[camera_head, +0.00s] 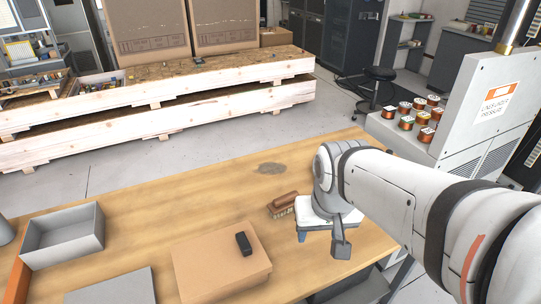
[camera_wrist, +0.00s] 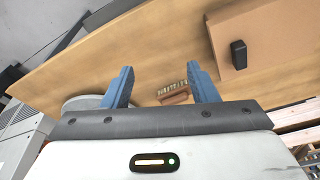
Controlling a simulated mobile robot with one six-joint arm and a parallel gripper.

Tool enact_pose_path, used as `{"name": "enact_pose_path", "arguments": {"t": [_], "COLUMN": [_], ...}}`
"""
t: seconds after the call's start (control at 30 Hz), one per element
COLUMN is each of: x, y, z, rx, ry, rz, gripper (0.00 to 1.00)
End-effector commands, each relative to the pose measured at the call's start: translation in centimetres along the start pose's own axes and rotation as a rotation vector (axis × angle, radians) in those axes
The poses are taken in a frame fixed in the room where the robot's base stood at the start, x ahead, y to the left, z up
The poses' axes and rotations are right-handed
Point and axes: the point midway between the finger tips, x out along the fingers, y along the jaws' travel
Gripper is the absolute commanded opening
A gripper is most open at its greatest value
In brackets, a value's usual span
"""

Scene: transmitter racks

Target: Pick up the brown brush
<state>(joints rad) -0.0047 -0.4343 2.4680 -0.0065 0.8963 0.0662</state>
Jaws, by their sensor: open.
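The brown brush (camera_head: 285,204) lies on the wooden table, with a brown back and pale bristles. In the head view it is just left of my gripper (camera_head: 303,236), which partly hides the table beside it. In the wrist view the brush (camera_wrist: 173,93) shows between the two blue fingers of my gripper (camera_wrist: 160,72), closer to the right finger. The fingers are apart with nothing held. Part of the brush is hidden behind the gripper body in the wrist view.
A cardboard box (camera_head: 220,268) with a small black object (camera_head: 243,242) on top stands on the table left of my gripper. A grey open tray (camera_head: 62,238) and a flat grey panel (camera_head: 110,289) are farther left. A dark round patch (camera_head: 271,168) lies beyond the brush.

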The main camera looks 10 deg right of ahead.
Motion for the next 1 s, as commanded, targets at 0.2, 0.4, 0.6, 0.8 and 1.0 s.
{"name": "enact_pose_path", "arguments": {"t": [0.2, 0.4, 0.6, 0.8, 1.0], "x": [0.9, 4.3, 9.6, 14.4, 16.6], "y": [-2.2, -2.6, -2.9, -3.1, -3.3], "z": [-6.8, -14.0, -19.9, -23.2, -24.3], "rx": [0.247, 0.535, 0.811, 1.011, 1.092], "ry": [-0.055, -0.107, -0.151, -0.178, -0.186], "rz": [0.010, 0.034, 0.072, 0.108, 0.124], "gripper": [0.65, 0.65, 0.65, 0.65, 0.65]}}
